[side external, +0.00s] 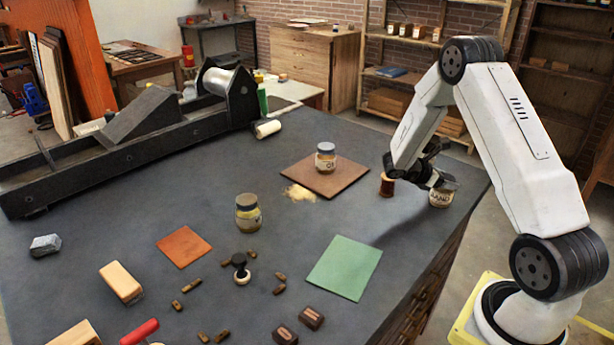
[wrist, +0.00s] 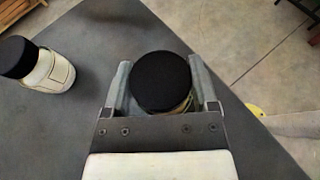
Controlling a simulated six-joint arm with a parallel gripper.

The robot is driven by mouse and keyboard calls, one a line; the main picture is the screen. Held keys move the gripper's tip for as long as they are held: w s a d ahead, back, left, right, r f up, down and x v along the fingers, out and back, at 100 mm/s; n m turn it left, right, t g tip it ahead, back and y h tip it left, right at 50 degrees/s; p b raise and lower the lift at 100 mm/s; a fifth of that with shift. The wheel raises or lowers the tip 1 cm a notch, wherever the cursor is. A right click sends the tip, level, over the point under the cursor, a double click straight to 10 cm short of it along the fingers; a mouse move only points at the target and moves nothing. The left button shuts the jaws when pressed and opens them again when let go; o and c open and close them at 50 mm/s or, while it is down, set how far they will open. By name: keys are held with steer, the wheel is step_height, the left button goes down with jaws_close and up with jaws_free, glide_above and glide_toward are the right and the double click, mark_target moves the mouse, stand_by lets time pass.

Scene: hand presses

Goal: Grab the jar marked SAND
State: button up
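The jar marked SAND (side external: 441,195) stands near the right edge of the dark workbench, its label facing the side camera. My gripper (side external: 437,179) is down over its top in the side view and hides its lid. In the wrist view, a round black lid (wrist: 161,82) sits between the two fingers of my gripper (wrist: 160,75), with a little yellowish body showing at its lower right. The fingers are spread on either side of the lid, with a narrow gap at the left; contact at the right is unclear.
A reddish-brown spool-like item (side external: 387,186) stands just left of my gripper. Another jar (side external: 325,158) stands on a brown board (side external: 345,182), and a yellowish jar (side external: 248,213) stands farther left. A green mat (side external: 345,267) lies in front. The wrist view shows a black-capped jar (wrist: 50,72).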

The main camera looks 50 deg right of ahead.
jaws_close()
steer(key=shift+r, duration=0.1)
steer(key=shift+r, duration=0.75)
steer(key=s+a+r, duration=0.9)
steer(key=s+r, duration=0.1)
steer(key=r, duration=0.1)
steer(key=shift+a+r, duration=0.15)
steer(key=shift+a, duration=0.15)
stand_by(0.4)
